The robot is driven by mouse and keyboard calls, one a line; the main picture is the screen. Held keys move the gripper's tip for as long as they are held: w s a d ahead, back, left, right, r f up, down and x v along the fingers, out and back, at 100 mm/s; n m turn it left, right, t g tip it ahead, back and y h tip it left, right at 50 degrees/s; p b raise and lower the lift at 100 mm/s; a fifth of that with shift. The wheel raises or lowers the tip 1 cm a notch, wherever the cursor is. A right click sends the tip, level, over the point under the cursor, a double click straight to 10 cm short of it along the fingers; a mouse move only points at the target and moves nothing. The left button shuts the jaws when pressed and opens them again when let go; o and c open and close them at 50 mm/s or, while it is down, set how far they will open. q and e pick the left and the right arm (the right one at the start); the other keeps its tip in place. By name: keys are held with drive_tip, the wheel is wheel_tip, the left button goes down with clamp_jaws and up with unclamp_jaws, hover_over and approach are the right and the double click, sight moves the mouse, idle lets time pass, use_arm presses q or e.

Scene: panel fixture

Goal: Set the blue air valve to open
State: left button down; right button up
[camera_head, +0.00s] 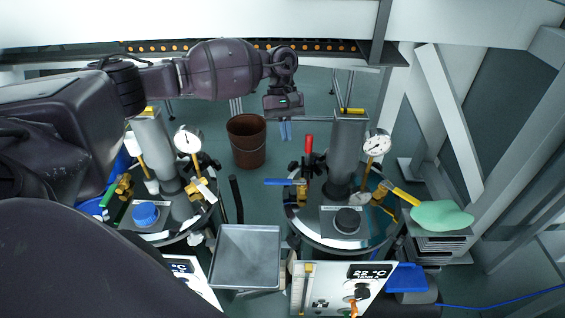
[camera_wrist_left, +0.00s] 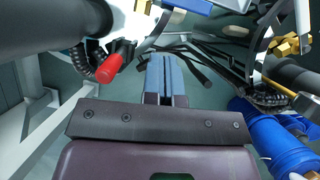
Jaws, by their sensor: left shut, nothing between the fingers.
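The blue air valve has a blue lever handle (camera_head: 280,182) on a brass body at the left side of the right-hand tank. The handle lies roughly level and points left. My left gripper (camera_head: 286,131) is shut and empty, above and behind the valve, apart from it. Its blue fingers (camera_wrist_left: 165,78) are together in the left wrist view. A blue bar (camera_wrist_left: 193,5) at the top edge there may be the valve handle; I cannot tell for sure. My right gripper is not in view.
A red handle (camera_head: 309,146) stands upright just right of the gripper; it also shows in the wrist view (camera_wrist_left: 113,68). The right tank column (camera_head: 345,155) and a gauge (camera_head: 377,144) stand further right. A brown bucket (camera_head: 246,141) and metal tray (camera_head: 246,255) are nearby.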

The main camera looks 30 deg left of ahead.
sight(285, 182)
use_arm(q)
drive_tip(key=s+f+m+y+p, duration=0.1)
drive_tip(key=s+f+p, duration=0.2)
drive_tip(key=s+f, duration=0.2)
drive_tip(key=shift+x, duration=1.1)
drive_tip(key=shift+w+d, duration=0.2)
